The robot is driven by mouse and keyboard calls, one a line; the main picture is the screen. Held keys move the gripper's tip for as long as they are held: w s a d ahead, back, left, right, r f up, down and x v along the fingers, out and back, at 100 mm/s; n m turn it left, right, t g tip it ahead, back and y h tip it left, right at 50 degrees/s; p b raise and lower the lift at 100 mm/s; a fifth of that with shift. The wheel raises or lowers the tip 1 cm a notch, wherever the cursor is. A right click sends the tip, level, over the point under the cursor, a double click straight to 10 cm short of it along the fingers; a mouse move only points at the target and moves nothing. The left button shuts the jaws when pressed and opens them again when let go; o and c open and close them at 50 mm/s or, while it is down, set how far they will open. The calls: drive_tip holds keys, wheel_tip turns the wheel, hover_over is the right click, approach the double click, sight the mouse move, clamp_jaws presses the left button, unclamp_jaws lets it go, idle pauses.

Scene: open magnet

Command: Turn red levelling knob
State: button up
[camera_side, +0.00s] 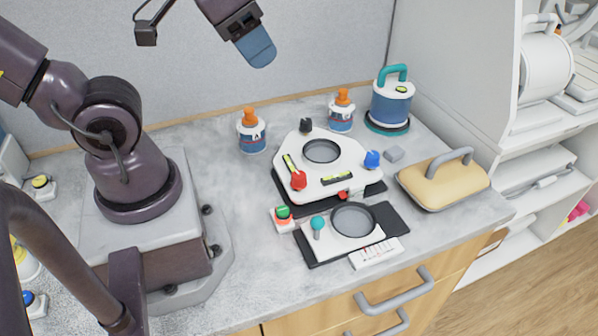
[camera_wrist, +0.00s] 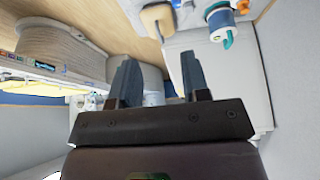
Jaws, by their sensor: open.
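The red levelling knob (camera_side: 299,181) sits at the front left corner of the white levelling plate (camera_side: 322,164) in the side view. A blue knob (camera_side: 372,159) is at its right corner and a black knob (camera_side: 306,125) at its back. Bubble vials and a round grey dish are on the plate. My gripper (camera_side: 262,52) is high above the back of the counter, well apart from the red knob. In the wrist view my gripper (camera_wrist: 158,80) has its two fingers apart with nothing held. The red knob cannot be made out in the wrist view.
Two orange-capped bottles (camera_side: 251,133) and a teal-handled canister (camera_side: 391,102) stand behind the plate. A yellow block with a grey handle (camera_side: 443,180) is to the right. A dark tray (camera_side: 382,224) and a green-topped button (camera_side: 283,215) are in front. Clear counter lies left of the plate.

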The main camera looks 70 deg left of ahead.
drive_tip(key=shift+o, duration=0.2)
drive_tip(key=shift+o, duration=1.1)
drive_tip(key=shift+d, duration=0.1)
drive_tip(key=n+g, duration=0.5)
drive_tip(key=n, duration=1.7)
approach(298, 175)
drive_tip(key=f, duration=0.9)
drive_tip(key=shift+w+f, duration=0.3)
drive_tip(key=shift+f, duration=0.05)
drive_tip(key=c, duration=0.9)
